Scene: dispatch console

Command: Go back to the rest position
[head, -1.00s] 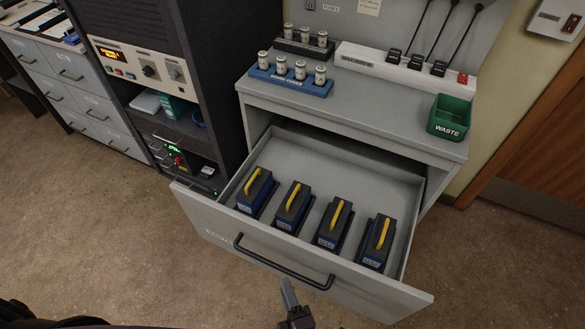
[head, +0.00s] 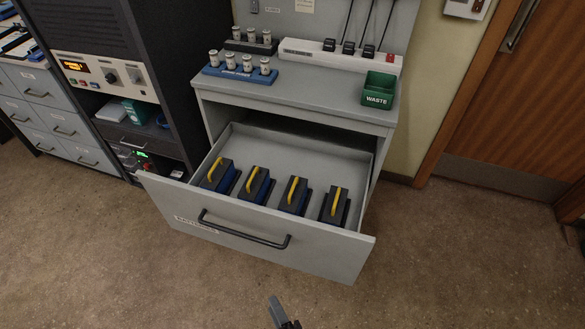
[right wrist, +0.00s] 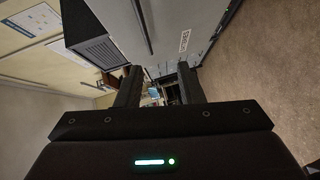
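My right gripper shows in part at the bottom edge of the head view (head: 281,314), in front of and apart from the open drawer. In the right wrist view (right wrist: 158,74) its two fingers stand apart with nothing held between them. My left gripper is not in view. The drawer (head: 325,254) of the grey cabinet is pulled out. Several dark blue and black battery packs with yellow handles, such as the rightmost one (head: 336,206), stand in a row inside it.
The cabinet top (head: 300,92) bears a blue rack (head: 238,74) of small cylinders and a green waste bin (head: 378,88). A dark equipment rack (head: 100,40) stands left of the cabinet. A wooden door (head: 520,110) is at the right. The floor in front is clear.

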